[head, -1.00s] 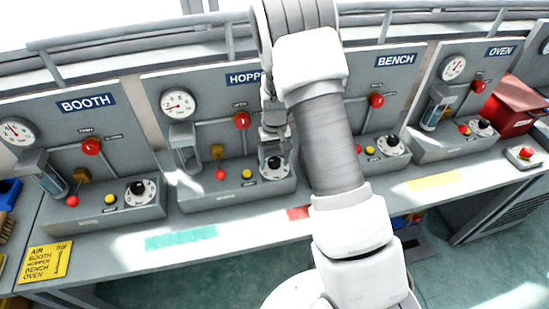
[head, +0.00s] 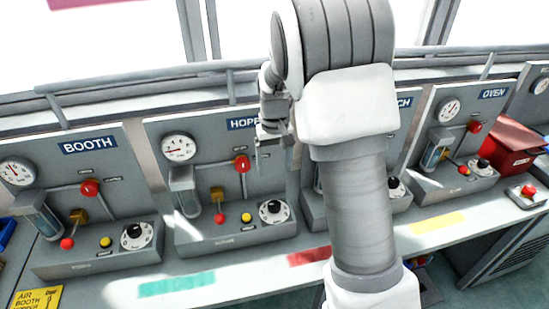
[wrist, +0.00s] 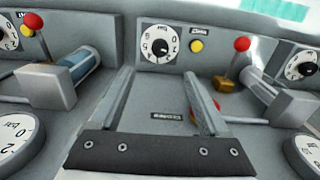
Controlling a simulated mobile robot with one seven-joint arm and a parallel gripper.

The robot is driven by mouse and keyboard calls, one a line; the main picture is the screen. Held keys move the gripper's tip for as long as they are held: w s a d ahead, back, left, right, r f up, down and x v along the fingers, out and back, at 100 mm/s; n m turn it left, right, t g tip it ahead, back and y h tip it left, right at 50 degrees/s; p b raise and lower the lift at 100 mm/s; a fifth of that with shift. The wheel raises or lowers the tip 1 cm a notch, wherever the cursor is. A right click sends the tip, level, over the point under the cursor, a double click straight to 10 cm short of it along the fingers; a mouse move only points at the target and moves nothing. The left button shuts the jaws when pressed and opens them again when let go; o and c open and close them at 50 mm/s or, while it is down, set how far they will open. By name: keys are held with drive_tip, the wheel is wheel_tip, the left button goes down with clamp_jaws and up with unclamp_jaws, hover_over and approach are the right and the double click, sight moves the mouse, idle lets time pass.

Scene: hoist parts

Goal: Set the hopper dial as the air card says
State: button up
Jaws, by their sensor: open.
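The hopper dial (head: 273,211), a black knob on a white numbered ring, sits on the right of the hopper station's grey base. In the wrist view the hopper dial (wrist: 158,44) is at top centre, upside down, beyond my fingertips; its exact setting is too small to read surely. My gripper (head: 272,150) is open and empty, above the dial and apart from it, in front of the hopper panel. Its two spread fingers (wrist: 158,78) show in the wrist view. The yellow air card (head: 38,299) is at bottom left, cut by the frame edge; its values cannot be read.
The hopper base also carries a yellow button (head: 246,217) and a red-knobbed lever (head: 219,218); a red valve handle (head: 241,164) and gauge (head: 178,148) are above. The booth station (head: 90,200) is left, the oven station (head: 460,150) right. My arm hides much of the bench station.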

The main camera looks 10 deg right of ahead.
drive_tip(key=shift+r, duration=1.35)
